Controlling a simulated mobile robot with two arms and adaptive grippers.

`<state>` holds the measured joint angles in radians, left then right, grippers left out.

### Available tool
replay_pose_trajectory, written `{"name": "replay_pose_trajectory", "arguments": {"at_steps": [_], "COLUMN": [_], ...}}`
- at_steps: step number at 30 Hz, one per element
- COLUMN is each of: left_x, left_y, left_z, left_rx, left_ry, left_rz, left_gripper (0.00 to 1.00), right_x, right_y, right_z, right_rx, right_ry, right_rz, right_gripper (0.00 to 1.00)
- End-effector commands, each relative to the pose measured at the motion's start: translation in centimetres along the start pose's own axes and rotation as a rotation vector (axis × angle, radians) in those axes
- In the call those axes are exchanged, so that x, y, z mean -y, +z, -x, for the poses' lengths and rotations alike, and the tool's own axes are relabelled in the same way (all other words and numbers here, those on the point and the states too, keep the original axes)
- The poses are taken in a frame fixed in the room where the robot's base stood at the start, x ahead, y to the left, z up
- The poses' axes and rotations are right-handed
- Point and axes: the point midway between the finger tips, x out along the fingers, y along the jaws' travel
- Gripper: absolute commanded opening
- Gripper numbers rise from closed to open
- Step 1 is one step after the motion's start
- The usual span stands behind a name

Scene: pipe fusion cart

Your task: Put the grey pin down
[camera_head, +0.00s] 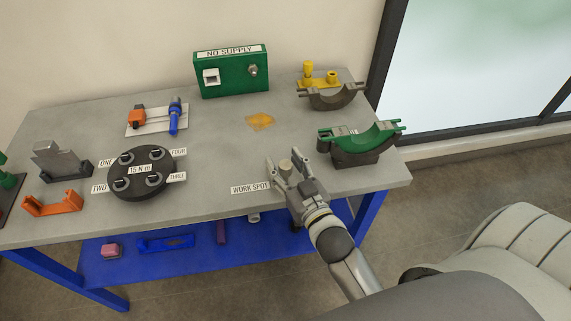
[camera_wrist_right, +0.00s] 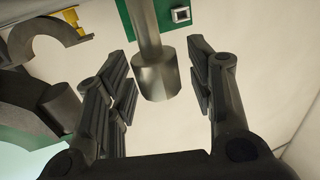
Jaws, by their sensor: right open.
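The grey pin (camera_head: 285,165) shows in the head view as a short light-grey round shape by the WORK SPOT label (camera_head: 250,188), near the table's front edge. In the wrist view the grey pin (camera_wrist_right: 156,72) has a thin shaft and a wider head. My right gripper (camera_head: 285,172) is at the pin; in the wrist view its fingers (camera_wrist_right: 162,85) stand open on both sides of it, with gaps. The pin's foot is hidden, so I cannot tell its contact with the table. My left gripper is not in view.
A green-lined saddle clamp (camera_head: 360,145) stands right of my gripper, and a yellow-topped one (camera_head: 330,94) behind. A black round plate (camera_head: 141,173) with numbered posts is left. A green NO SUPPLY box (camera_head: 232,75) stands at the back. The table middle is mostly clear.

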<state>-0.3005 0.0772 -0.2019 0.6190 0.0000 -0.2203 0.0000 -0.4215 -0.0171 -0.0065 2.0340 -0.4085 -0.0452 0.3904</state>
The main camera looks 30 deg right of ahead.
Motion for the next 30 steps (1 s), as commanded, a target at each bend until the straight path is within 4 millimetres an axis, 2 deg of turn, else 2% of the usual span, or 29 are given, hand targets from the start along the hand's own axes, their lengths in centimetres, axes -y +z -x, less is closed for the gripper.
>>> {"name": "replay_pose_trajectory", "arguments": {"at_steps": [6, 8, 24, 30], "left_x": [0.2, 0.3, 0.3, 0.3], "left_y": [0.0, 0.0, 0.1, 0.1], "left_z": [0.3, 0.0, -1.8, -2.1], "left_rx": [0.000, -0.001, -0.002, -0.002], "left_ry": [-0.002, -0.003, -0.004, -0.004], "left_rz": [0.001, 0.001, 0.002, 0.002], "left_gripper": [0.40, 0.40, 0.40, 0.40], "right_x": [0.0, 0.0, 0.0, 0.0], "right_y": [-0.5, -0.1, 0.0, -0.2], "right_z": [0.0, 0.5, 9.4, 11.4], "right_rx": [-0.001, 0.002, 0.004, 0.001], "right_ry": [-0.001, 0.000, 0.000, -0.001], "right_rz": [0.001, 0.000, 0.001, -0.001], "right_gripper": [0.49, 0.49, 0.49, 0.49]}}
